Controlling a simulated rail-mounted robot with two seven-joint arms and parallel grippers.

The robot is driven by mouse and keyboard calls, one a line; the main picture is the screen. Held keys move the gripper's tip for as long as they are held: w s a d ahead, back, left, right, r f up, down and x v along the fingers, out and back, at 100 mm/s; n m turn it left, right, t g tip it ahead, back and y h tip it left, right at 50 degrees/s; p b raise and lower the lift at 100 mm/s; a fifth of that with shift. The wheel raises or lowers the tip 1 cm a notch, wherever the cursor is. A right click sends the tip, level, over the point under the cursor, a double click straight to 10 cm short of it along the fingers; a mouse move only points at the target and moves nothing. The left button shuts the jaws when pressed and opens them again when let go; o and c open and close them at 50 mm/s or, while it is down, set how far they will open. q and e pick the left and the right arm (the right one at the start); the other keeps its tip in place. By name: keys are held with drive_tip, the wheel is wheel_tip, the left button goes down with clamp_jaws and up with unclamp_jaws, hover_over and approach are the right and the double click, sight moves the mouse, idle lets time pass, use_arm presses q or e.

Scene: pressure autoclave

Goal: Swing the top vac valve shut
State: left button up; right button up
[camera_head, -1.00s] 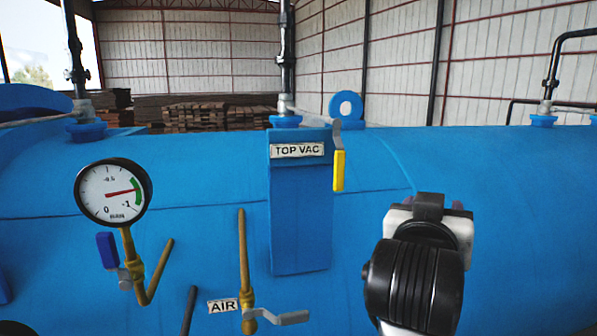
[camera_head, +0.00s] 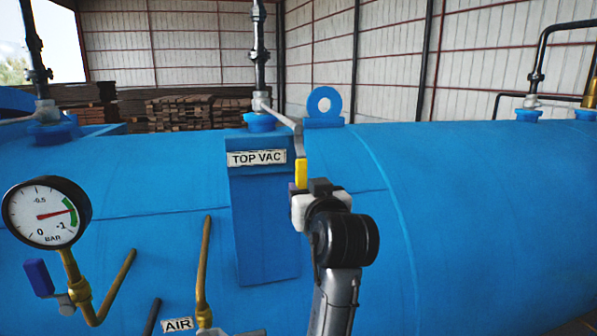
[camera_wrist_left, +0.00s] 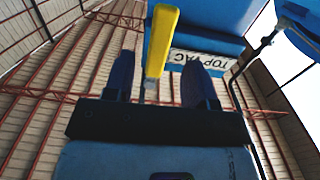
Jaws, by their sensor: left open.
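The top vac valve's lever has a grey arm (camera_head: 282,117) running from the pipe base and a yellow grip (camera_head: 301,172) hanging down at its right end. It sits just right of the white TOP VAC label (camera_head: 257,158) on a blue box. My left gripper (camera_head: 308,188) is at the lower end of the yellow grip. In the left wrist view, the yellow grip (camera_wrist_left: 160,42) stands between the two dark open fingers (camera_wrist_left: 158,82), with gaps on both sides. The TOP VAC label shows behind it in the left wrist view (camera_wrist_left: 205,68). My right gripper is not in view.
A pressure gauge (camera_head: 47,212) and a blue-handled valve (camera_head: 38,278) are at the left. The AIR label (camera_head: 178,325) is at the bottom. A blue lifting eye (camera_head: 324,105) stands behind the lever.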

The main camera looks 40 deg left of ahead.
sight(302, 182)
use_arm(q)
drive_tip(key=p+x, duration=0.2)
drive_tip(key=x, duration=0.3)
drive_tip(key=shift+w+a+r, duration=0.15)
drive_tip(key=shift+a, duration=0.05)
drive_tip(key=shift+f+p+x, duration=0.2)
drive_tip(key=shift+p+x, duration=0.2)
drive_tip(key=shift+x, duration=0.45)
drive_tip(key=c, duration=0.4)
clamp_jaws()
